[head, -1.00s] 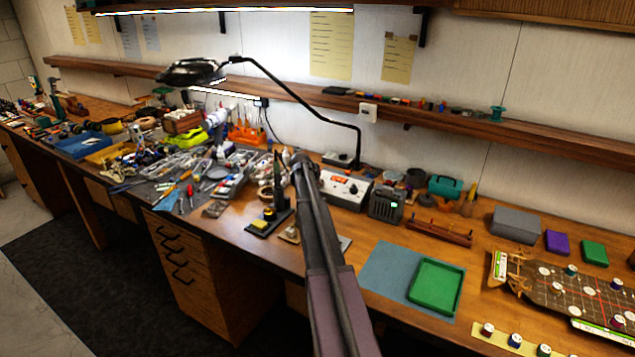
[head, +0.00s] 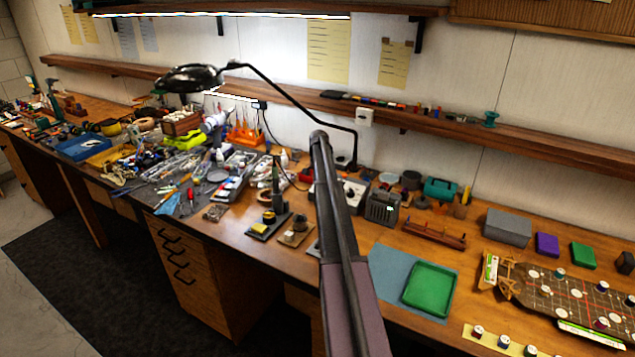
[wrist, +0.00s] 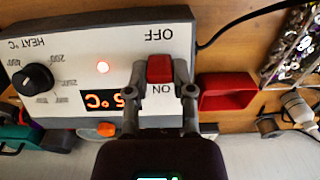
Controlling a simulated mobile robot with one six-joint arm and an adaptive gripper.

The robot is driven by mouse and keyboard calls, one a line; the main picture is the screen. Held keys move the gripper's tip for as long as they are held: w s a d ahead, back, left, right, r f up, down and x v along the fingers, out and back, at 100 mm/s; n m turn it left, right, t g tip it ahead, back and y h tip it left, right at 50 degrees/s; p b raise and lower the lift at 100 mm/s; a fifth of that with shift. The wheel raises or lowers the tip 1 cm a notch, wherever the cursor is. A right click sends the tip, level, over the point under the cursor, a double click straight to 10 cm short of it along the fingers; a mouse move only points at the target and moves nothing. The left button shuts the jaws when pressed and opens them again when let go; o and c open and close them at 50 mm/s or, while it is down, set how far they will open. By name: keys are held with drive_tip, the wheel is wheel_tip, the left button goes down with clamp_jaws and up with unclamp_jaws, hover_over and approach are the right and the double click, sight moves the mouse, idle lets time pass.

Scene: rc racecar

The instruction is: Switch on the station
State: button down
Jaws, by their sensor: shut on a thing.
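The station is a white box (wrist: 75,60) that shows upside down in the wrist view. A red switch (wrist: 160,68) sits between the OFF and ON labels. My gripper (wrist: 160,78) has its two fingertips closed on either side of this switch. In the head view the station (head: 352,192) is partly behind my arm, and my gripper is hidden there.
A red open holder (wrist: 228,92) stands close beside the station. A dark grey unit (head: 382,207) stands to its right. A black lamp arm (head: 300,104) rises behind. The green tray (head: 430,290) lies on a blue mat in front right.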

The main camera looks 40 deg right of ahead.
drive_tip(key=shift+s+d+g+y, duration=0.15)
drive_tip(key=shift+g+y, duration=0.15)
drive_tip(key=shift+y, duration=0.2)
drive_tip(key=shift+c, duration=2.4)
unclamp_jaws()
drive_tip(key=shift+d+f, duration=0.1)
drive_tip(key=shift+w, duration=0.2)
